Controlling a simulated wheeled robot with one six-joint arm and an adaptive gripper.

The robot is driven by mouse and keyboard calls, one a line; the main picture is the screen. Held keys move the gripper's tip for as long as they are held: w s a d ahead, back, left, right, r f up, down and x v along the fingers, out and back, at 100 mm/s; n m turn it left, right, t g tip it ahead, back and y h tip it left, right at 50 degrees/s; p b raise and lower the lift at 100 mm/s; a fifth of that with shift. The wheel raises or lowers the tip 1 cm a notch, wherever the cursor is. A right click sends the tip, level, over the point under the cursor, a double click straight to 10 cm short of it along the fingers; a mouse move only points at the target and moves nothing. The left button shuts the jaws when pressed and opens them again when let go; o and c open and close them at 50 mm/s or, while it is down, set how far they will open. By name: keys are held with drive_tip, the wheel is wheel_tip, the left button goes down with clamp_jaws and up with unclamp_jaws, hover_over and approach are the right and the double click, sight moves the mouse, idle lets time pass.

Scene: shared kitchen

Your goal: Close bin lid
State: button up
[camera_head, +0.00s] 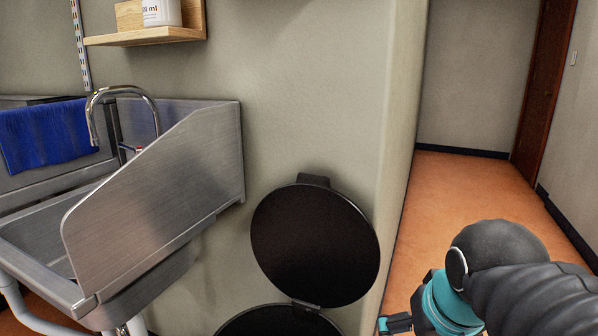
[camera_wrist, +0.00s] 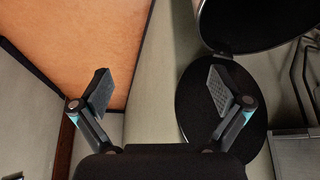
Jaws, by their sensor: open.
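The bin lid (camera_head: 315,245) is a round black disc standing open and nearly upright against the wall, right of the sink. The bin (camera_head: 280,322) is below it, its dark mouth cut off by the lower picture edge. A hinge joins them. In the wrist view, which looks upside down, the lid (camera_wrist: 200,118) is the dark oval partly behind one finger, and the bin's rimmed mouth (camera_wrist: 255,25) is at upper right. My gripper (camera_wrist: 160,88) is open and empty, its fingers wide apart. In the head view, part of it (camera_head: 395,323) shows low, right of the lid.
A steel sink (camera_head: 160,190) with a tall side panel stands left of the bin. A blue towel (camera_head: 45,135) hangs behind it. A wooden shelf (camera_head: 150,36) is above. The wall ends right of the lid, and an open orange floor (camera_head: 470,190) lies beyond.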

drive_tip(key=w+a+r+m, duration=0.1)
drive_tip(key=w+a+r, duration=0.3)
drive_tip(key=w+r, duration=0.45)
drive_tip(key=w+a+r, duration=0.4)
drive_tip(key=w+r, duration=0.1)
drive_tip(key=r, duration=0.6)
wheel_tip(320, 180, up, 8)
drive_tip(key=m+g+h, duration=0.1)
drive_tip(key=m, duration=0.2)
hover_over(313, 177)
drive_tip(key=s+a, duration=0.2)
drive_tip(key=s, duration=0.3)
drive_tip(key=b+x, duration=0.2)
drive_tip(key=x, duration=0.5)
drive_tip(key=b+x, duration=0.2)
drive_tip(key=x, duration=0.4)
drive_tip(key=shift+s+d+f, duration=0.1)
drive_tip(key=shift+d+f, duration=0.2)
drive_tip(key=shift+f, duration=0.15)
drive_tip(key=c, duration=1.7)
drive_tip(key=shift+s, duration=0.1)
